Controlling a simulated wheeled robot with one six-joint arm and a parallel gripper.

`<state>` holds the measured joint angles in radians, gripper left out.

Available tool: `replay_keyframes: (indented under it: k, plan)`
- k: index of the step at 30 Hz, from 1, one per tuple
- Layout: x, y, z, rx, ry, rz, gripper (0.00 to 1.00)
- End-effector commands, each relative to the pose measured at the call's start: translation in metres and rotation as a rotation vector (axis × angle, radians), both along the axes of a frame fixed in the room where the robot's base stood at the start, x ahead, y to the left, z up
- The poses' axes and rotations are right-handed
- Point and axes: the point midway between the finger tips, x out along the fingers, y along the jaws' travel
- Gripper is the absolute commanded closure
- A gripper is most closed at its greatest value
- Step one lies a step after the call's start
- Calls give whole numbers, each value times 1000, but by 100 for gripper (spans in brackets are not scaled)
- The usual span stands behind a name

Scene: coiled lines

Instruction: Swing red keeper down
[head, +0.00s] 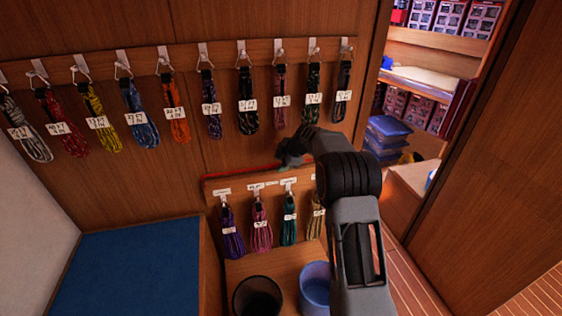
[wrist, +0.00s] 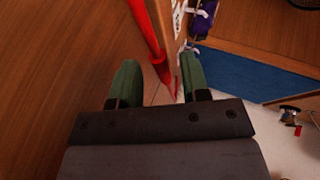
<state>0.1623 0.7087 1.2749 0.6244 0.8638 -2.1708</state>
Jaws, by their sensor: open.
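The red keeper (head: 240,174) is a thin red bar lying along the top of the lower rack board (head: 213,190) in the head view. In the wrist view the red keeper (wrist: 146,38) runs down from the top edge, and its near end lies between my fingertips. My gripper (wrist: 158,82) is open, with one green finger on each side of that end; I cannot tell whether either touches it. In the head view my gripper (head: 290,157) is at the top of the lower board, partly hidden by my dark wrist.
Coiled lines hang on the lower board, including a purple one (head: 232,232) and a pink one (head: 261,228). An upper rail (head: 185,57) holds several more above my gripper. A black bin (head: 257,297) and a blue bin (head: 314,288) stand below.

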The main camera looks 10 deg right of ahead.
Motion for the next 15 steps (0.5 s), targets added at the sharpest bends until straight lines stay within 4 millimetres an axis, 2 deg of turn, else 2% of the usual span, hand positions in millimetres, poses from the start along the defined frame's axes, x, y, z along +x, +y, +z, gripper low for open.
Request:
replay_keyframes:
  k: [8, 15]
  plan:
    - [0, 0, -1, 0, 0, 0, 59]
    - [0, 0, -1, 0, 0, 0, 82]
